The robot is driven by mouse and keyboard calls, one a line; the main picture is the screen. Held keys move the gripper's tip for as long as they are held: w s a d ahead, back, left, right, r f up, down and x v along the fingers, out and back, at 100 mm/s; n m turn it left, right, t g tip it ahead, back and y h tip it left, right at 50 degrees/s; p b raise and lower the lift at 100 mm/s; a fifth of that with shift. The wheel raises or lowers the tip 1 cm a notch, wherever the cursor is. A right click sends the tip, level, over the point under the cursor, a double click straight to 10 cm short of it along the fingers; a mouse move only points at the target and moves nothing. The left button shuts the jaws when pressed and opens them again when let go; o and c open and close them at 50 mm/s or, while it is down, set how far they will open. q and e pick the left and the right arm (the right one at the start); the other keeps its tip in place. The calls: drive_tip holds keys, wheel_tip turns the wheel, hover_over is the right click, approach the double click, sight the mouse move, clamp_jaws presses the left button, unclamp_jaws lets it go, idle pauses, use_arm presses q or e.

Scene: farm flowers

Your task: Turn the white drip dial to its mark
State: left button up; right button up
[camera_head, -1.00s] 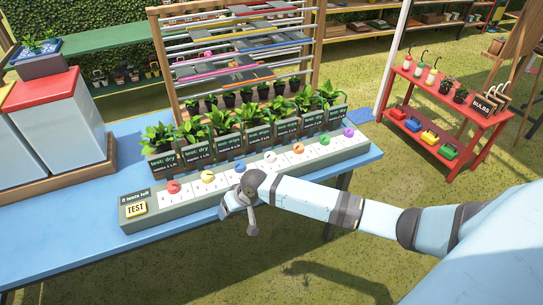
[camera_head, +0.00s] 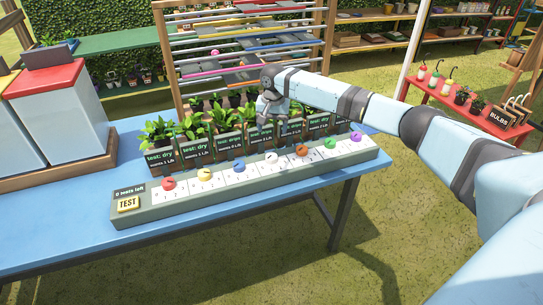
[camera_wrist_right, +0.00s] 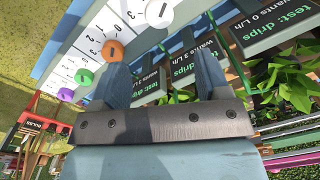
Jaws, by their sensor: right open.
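The white dial (camera_head: 271,158) sits in the middle of a row of coloured dials on the grey panel (camera_head: 160,209). It also shows at the top edge of the right wrist view (camera_wrist_right: 159,13), with a dark line across its face. My right gripper (camera_head: 265,116) is above the plant signs, behind the white dial and apart from it. In the right wrist view my right gripper (camera_wrist_right: 163,80) has its two fingers spread, with nothing between them. The dial's mark is too small to make out. My left gripper is out of view.
Potted plants with dark signs (camera_head: 195,149) stand close behind the panel. A yellow TEST button (camera_head: 128,204) is at its left end. A barred rack (camera_head: 172,70) rises behind the plants. The blue table (camera_head: 60,235) is bare in front of the panel.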

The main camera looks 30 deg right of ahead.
sight(272, 155)
wheel_tip(272, 155, down, 12)
drive_tip(key=shift+b, duration=0.4)
drive_tip(key=shift+r, duration=0.1)
drive_tip(key=c, duration=0.9)
